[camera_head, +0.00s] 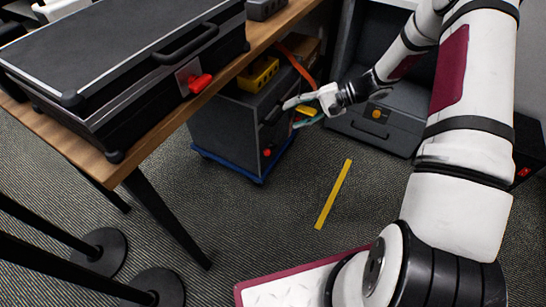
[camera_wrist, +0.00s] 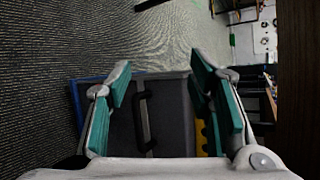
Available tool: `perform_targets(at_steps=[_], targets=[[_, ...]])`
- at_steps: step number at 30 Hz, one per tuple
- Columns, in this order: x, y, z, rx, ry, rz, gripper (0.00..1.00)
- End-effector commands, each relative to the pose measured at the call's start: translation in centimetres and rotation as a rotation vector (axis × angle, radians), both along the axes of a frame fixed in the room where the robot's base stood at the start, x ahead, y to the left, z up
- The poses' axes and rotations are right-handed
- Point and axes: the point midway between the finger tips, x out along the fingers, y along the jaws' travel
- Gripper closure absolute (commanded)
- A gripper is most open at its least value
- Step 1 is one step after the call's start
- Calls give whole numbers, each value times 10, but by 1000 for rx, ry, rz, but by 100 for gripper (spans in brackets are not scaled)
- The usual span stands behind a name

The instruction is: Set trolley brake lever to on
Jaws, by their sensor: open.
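The trolley is a low blue base (camera_head: 228,170) on the floor under the table edge, with a dark grey case (camera_head: 225,128) on it. A small red part (camera_head: 267,153) shows low on the case's front; I cannot tell whether it is the brake lever or how it is set. My gripper (camera_head: 296,113) is open and empty in front of the case's upper front. In the wrist view the open fingers (camera_wrist: 161,70) frame the case (camera_wrist: 172,110), its black handle (camera_wrist: 142,122) and the trolley's blue edge (camera_wrist: 80,98). No red part shows there.
A wooden table (camera_head: 152,138) holds a black case (camera_head: 110,55) with a red latch (camera_head: 200,83). A yellow item (camera_head: 258,73) sits on the grey case. A yellow floor strip (camera_head: 334,193) lies on open carpet.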

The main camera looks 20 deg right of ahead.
Motion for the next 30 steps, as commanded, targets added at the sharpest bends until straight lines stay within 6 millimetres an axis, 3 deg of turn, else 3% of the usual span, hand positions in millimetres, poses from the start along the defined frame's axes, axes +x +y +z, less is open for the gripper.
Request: perform_targets(at_steps=[1,9,12,15,18,23,30], targets=[[5,-7,-37,43,6,-45,52],[22,-38,-178,220,-6,-297,52],[22,-48,-222,268,-11,-384,52],[21,-54,-254,300,-14,-452,52],[20,-58,-273,319,-18,-495,52],[22,-57,-282,327,-20,-514,52],[45,-31,-290,326,-20,-510,52]])
